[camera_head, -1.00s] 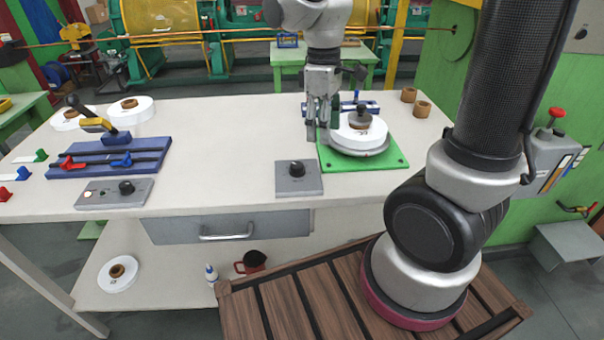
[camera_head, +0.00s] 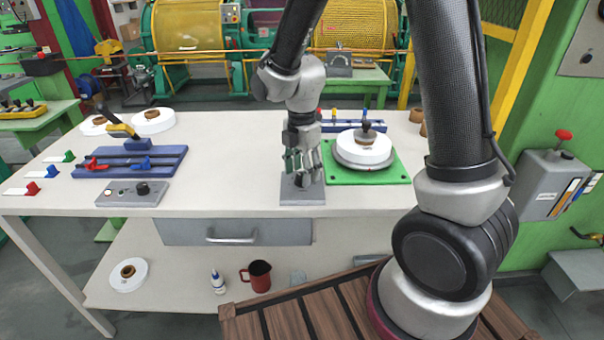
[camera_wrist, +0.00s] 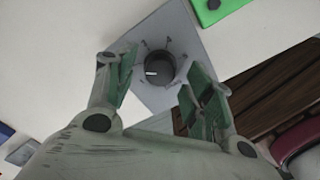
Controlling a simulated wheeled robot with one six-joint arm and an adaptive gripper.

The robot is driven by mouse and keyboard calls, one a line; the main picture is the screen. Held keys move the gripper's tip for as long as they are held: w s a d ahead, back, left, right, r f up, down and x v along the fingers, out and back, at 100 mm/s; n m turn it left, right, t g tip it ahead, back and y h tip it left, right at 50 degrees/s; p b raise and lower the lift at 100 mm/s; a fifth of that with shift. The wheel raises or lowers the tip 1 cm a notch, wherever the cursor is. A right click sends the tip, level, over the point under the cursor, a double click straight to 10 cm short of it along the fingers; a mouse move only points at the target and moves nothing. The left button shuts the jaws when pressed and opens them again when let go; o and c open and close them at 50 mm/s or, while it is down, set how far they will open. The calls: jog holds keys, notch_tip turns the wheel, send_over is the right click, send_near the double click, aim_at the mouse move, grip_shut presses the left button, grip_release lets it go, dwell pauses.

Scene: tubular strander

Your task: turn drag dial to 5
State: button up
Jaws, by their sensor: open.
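The drag dial is a dark round knob (camera_wrist: 160,68) with a white pointer mark on a grey plate (camera_wrist: 172,30), with small markings around it that are too small to read. In the wrist view the white mark points left. My gripper (camera_wrist: 160,85) is open, one finger on each side of the knob; whether either finger touches it I cannot tell.
Right of the plate is a green base (camera_head: 395,175) with a white spool (camera_head: 363,150). A drawer (camera_head: 235,232) is below. The table middle is clear.

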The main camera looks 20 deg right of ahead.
jog(key=shift+f, duration=0.7)
jog(key=c, duration=1)
jog(key=shift+c, duration=0.2)
